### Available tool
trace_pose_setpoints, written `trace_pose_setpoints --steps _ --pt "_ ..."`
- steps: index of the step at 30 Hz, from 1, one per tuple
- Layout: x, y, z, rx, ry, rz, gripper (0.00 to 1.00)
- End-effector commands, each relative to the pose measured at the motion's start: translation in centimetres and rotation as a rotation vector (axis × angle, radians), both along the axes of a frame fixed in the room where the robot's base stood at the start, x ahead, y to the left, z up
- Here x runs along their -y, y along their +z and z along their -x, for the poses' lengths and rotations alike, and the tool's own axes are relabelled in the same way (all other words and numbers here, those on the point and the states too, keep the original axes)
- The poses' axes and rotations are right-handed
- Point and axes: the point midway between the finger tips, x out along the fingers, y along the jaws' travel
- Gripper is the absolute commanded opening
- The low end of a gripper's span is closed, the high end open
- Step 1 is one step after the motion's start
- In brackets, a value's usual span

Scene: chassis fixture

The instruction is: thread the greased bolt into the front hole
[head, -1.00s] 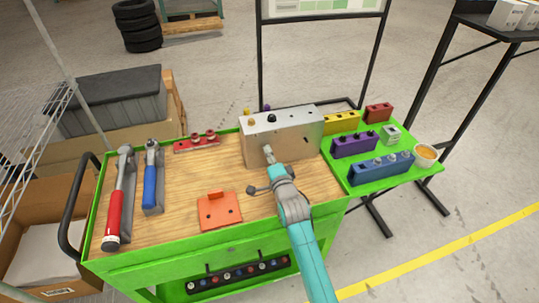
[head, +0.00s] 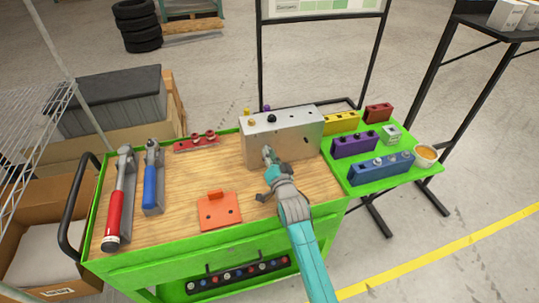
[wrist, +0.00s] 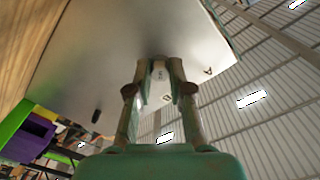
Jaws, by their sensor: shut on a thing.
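The grey metal chassis block (head: 300,146) stands on the wooden cart top, with its front face toward me. My gripper (head: 267,153) is at the left part of that face. In the wrist view my gripper (wrist: 160,72) is shut, its two fingers around a small pale piece, likely the bolt (wrist: 160,71). The fingertips are at or very near the metal face (wrist: 105,55). The fingers hide the front hole and the bolt's tip, so I cannot tell how deep the bolt sits. A dark opening (wrist: 96,116) shows elsewhere on the face.
An orange bracket (head: 218,211) lies on the cart in front of the block. A red-handled tool (head: 115,205) and a blue-handled tool (head: 151,185) lie at left. Purple (head: 354,145) and blue (head: 380,169) holders and a cup (head: 426,153) stand on the green side shelf.

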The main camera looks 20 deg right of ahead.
Motion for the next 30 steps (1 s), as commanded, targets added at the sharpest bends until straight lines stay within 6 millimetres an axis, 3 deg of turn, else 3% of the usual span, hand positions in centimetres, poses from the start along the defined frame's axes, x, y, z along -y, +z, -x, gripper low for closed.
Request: trace_pose_setpoints --steps 16,30 --pt "-0.08 0.53 -0.36 0.008 0.003 -0.571 0.00" --pt "-0.09 0.56 -0.38 0.008 0.003 -0.652 0.00"
